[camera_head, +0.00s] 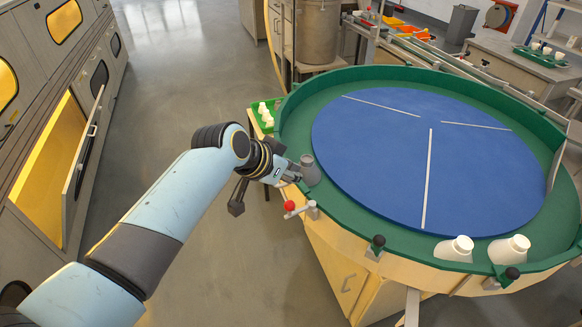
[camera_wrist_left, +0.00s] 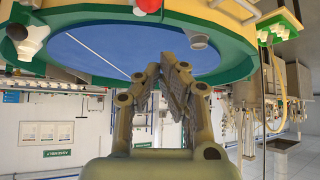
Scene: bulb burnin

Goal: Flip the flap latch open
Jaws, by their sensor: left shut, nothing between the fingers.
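A small lever with a red ball knob (camera_head: 289,206) sits on the near left rim of the round table; it looks like the flap latch. The red knob also shows at the top of the left wrist view (camera_wrist_left: 148,5). A grey cylindrical fitting (camera_head: 310,171) stands on the rim just beyond it, and shows in the wrist view (camera_wrist_left: 198,41). My left gripper (camera_head: 287,172) is shut and empty at the rim, close to the grey fitting and apart from the red knob. Whether it touches the fitting I cannot tell. My right gripper is not in view.
The round table has a blue disc (camera_head: 380,160) inside a green rim (camera_head: 295,125). Black knobs (camera_head: 377,241) sit on the front rim. A green tray (camera_head: 258,122) holds white items behind my gripper. An open cabinet door (camera_head: 82,170) stands at left.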

